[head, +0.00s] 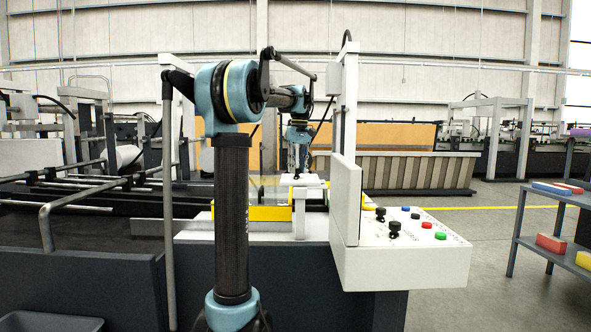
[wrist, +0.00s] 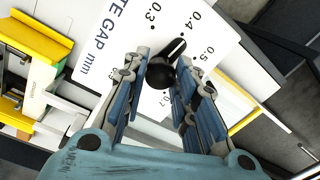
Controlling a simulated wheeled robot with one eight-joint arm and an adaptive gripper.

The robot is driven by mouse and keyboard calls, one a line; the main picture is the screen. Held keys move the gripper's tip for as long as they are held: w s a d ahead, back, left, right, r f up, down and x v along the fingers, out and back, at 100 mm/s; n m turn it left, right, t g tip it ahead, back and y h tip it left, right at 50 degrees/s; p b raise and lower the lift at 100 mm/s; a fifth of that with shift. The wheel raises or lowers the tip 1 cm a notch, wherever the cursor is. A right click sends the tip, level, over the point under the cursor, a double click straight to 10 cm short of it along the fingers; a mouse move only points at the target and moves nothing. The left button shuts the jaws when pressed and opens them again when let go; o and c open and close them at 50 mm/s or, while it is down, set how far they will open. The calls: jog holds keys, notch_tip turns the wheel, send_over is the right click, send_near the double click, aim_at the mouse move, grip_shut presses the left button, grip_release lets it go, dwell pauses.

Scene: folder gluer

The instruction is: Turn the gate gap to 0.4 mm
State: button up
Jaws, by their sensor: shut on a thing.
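The gate gap knob (wrist: 160,73) is black with a white line on its pointer. It sits on a white dial plate (wrist: 105,48) lettered "GATE GAP mm", with 0.3, 0.4, 0.5 and 0.7 readable around it. The pointer aims up and right, at or very close to the 0.4 mark. My gripper (wrist: 162,68) is shut on the knob, one finger on each side. In the head view my gripper (head: 298,172) points down over the small white plate (head: 311,181); the knob is too small to make out there. The fingers hide part of the scale's lower side.
A white control box (head: 400,262) with black knobs and coloured buttons stands to the right, beside an upright white panel (head: 346,200). Yellow bars (head: 268,213) lie near the plate. A shelf (head: 545,245) with coloured boxes is at far right. Open floor lies between.

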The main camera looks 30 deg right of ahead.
jog(key=shift+w+n, duration=0.1)
jog(key=shift+n, duration=1.1)
jog(key=o, duration=1.1)
jog(key=r, duration=1.2)
jog(key=shift+w+d, duration=0.1)
jog(key=shift+d, duration=0.1)
